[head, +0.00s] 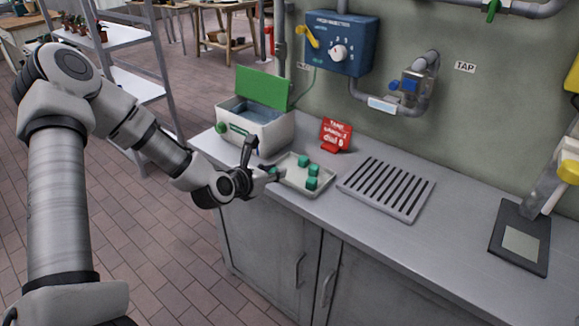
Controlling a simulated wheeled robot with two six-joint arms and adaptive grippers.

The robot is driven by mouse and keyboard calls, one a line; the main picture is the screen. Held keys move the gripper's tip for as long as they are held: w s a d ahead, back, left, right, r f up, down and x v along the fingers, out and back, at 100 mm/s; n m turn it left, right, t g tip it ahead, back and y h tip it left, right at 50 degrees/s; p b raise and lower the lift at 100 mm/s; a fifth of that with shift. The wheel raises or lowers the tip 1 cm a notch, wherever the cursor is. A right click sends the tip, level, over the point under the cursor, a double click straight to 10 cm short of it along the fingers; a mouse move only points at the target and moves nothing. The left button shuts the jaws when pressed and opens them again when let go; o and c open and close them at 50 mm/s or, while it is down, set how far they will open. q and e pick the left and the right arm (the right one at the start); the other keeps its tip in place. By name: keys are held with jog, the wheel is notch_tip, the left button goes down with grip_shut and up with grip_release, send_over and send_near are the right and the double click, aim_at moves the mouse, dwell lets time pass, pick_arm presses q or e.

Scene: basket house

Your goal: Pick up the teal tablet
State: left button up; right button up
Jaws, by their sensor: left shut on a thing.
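A shallow pale tray (290,184) on the grey counter holds several small teal tablets (312,183). My left gripper (264,170) is at the tray's left edge. It is shut on a teal tablet (273,170), which is mostly hidden by the fingers. I cannot tell whether this tablet is clear of the tray. The other tablets sit apart from the gripper, towards the tray's right side.
A white box (262,134) with a raised green lid (250,86) stands behind the gripper. A red sign (336,135) stands behind the tray. A slotted rack (386,188) lies right of it. A blue dial box (341,42) and pipes are on the wall. Counter between rack and dark pad (519,237) is clear.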

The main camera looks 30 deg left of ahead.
pick_arm(q)
jog(key=s+a+r+p, duration=0.1)
jog(key=s+a+p, duration=0.1)
jog(key=s+p, duration=0.6)
jog(key=shift+s, duration=0.4)
jog(key=shift+a, duration=0.1)
jog(key=shift+w+a, duration=0.1)
